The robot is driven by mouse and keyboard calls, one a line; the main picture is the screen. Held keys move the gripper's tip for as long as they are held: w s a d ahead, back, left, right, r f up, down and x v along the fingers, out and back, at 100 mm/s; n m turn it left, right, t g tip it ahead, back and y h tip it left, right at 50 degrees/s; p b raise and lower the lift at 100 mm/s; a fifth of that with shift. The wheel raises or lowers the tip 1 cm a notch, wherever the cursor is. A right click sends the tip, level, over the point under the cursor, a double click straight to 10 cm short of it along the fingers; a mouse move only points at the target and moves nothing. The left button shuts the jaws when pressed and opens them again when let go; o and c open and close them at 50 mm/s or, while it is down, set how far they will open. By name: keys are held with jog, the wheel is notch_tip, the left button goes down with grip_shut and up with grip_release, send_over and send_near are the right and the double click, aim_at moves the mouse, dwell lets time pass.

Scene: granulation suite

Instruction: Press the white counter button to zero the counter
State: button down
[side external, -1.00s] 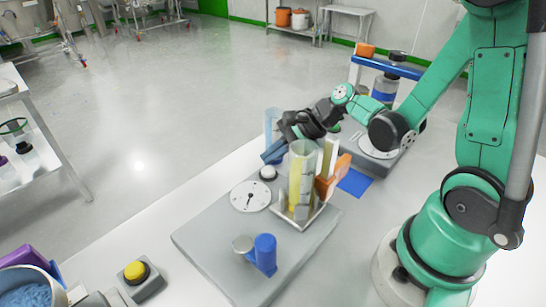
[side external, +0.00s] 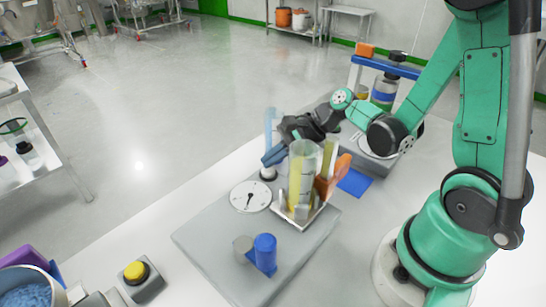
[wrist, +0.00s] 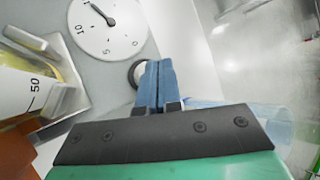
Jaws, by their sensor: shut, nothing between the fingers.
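The white counter button (side external: 268,176) sits in a dark ring on the grey base plate, just beyond the round white dial (side external: 249,196). In the wrist view the button (wrist: 134,74) shows beside the left edge of my blue fingertips, which cover part of it, and the dial (wrist: 108,28) lies close by. My gripper (side external: 272,157) is shut and empty, its blue fingers pointing down at the button. The fingertips (wrist: 158,70) are right over or against the button; I cannot tell whether they touch or press it.
A clear cylinder with yellow contents (side external: 303,175) stands on a metal tray beside my gripper, with an orange part (side external: 333,180) next to it. A clear bluish tube (side external: 272,125) stands behind.

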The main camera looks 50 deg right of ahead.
aim_at(273, 169)
dwell(0.4)
jog(key=shift+r, duration=0.45)
jog(key=shift+r, duration=2.5)
jog(key=shift+r, duration=1.9)
jog(key=shift+f, duration=0.15)
